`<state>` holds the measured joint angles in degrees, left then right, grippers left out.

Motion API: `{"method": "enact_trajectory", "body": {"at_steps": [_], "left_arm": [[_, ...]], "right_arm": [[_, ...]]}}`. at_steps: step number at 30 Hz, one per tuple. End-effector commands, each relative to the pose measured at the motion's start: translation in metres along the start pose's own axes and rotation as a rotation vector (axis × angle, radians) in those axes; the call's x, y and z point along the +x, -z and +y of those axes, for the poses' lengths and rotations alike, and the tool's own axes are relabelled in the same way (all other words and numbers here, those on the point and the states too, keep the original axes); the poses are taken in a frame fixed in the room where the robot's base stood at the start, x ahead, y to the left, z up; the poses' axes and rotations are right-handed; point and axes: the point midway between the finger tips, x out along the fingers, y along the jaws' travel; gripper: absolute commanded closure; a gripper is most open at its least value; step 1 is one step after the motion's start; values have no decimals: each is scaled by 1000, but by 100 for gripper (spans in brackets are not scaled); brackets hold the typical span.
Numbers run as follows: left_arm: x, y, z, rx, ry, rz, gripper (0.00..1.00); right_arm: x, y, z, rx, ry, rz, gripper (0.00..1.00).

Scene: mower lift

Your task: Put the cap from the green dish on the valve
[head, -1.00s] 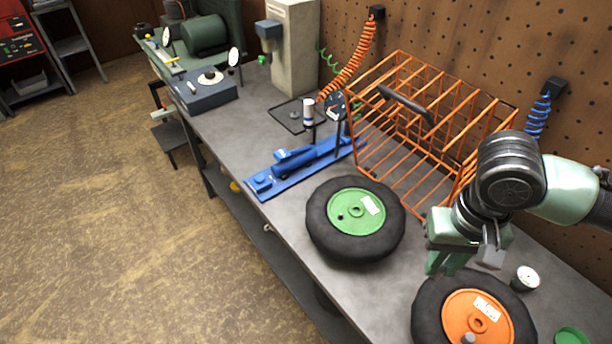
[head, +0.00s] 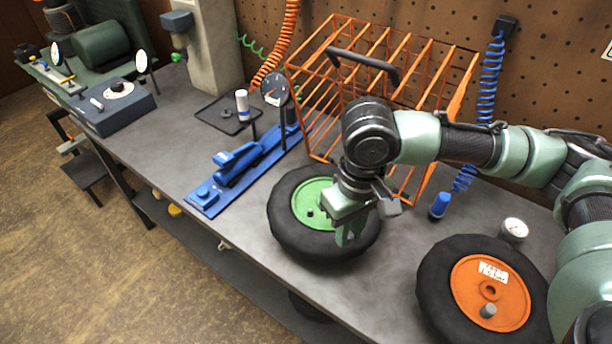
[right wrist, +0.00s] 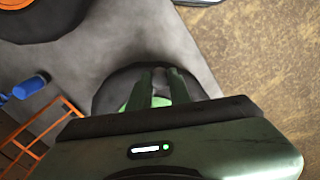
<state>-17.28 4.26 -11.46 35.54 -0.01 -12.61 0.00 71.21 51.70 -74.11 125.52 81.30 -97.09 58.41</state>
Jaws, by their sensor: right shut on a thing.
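My right gripper (head: 350,236) is over the right part of the green-hubbed wheel (head: 283,232), fingers pointing down. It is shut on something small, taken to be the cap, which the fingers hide. In the right wrist view the fingers (right wrist: 158,78) stand close together in front of the green hub (right wrist: 181,90). A small dark spot, perhaps the valve (head: 310,212), shows on the green hub left of the fingers. The gap between fingers and hub cannot be judged. The green dish is out of view, and so is my left gripper.
An orange-hubbed wheel (head: 435,290) with a grey stub lies at the right, a round gauge (head: 514,229) behind it. An orange wire cage (head: 440,150) stands behind my gripper. A blue tool (head: 235,165) lies left of the green-hubbed wheel. Bare bench (head: 385,270) separates the wheels.

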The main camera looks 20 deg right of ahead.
Motion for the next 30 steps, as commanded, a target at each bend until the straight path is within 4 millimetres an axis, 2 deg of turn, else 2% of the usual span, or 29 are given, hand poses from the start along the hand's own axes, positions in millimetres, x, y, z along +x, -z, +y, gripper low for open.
{"method": "enact_trajectory", "body": {"at_steps": [2, 5, 21, 27, 30], "left_arm": [[4, 0, -1, 1, 2, 0, 100], [-4, 0, -2, 2, 3, 0, 100], [-81, 7, -6, 3, 6, 0, 100], [-97, 9, -6, 3, 6, 0, 100], [-100, 9, -6, 3, 6, 0, 100]], "right_arm": [[10, 12, -2, -163, 7, -1, 100], [10, 29, -4, -406, 12, 0, 100], [-15, 106, -8, -1729, 6, 5, 100], [-17, 122, -7, -2063, 0, -4, 100], [-16, 126, -7, -2151, -3, -7, 100]]}}
